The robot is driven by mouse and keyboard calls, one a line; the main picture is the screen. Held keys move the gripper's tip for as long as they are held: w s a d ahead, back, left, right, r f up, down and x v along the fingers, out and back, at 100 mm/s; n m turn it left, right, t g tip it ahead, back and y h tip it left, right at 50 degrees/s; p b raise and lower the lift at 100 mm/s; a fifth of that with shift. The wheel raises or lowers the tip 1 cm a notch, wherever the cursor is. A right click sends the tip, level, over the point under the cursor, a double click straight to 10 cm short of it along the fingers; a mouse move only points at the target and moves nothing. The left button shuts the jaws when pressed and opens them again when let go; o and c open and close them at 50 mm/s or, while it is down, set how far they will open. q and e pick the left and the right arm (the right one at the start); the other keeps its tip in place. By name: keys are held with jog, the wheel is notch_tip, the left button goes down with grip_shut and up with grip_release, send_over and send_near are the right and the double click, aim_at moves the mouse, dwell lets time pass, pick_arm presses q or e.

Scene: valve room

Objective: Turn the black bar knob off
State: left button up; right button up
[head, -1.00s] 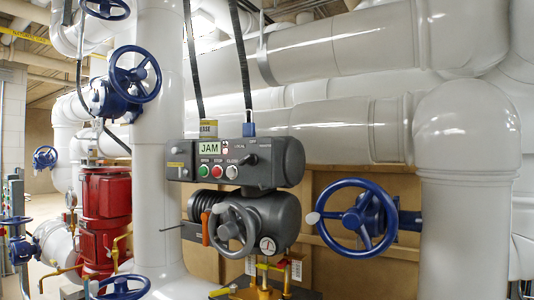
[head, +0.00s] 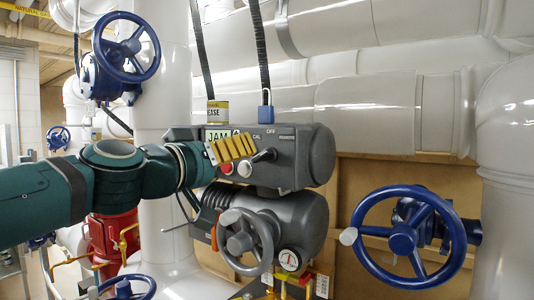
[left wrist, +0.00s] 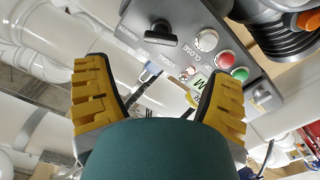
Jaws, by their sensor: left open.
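The black bar knob (head: 264,156) sits on the front of the dark grey actuator box (head: 310,150), beside printed labels that include OFF and REMOTE. It also shows in the left wrist view (left wrist: 150,34), with its bar lying roughly sideways. Which label it points at is unclear. My left gripper (head: 230,149) is open, with yellow ridged fingers, just left of the knob and partly in front of the panel buttons. In the left wrist view the fingers (left wrist: 160,66) are spread wide with nothing between them; the knob lies beyond them, apart. My right gripper is not in view.
A red button (head: 227,168) and other panel buttons are near the fingers. A grey handwheel (head: 245,238) projects below the box. A large blue handwheel (head: 404,238) is at right.

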aim_at(258, 156)
pick_arm(q)
jog(key=p+x, duration=0.2)
jog(key=x, duration=0.9)
jog(key=shift+w, duration=0.1)
jog(key=shift+d, duration=0.1)
jog(key=c, duration=1.2)
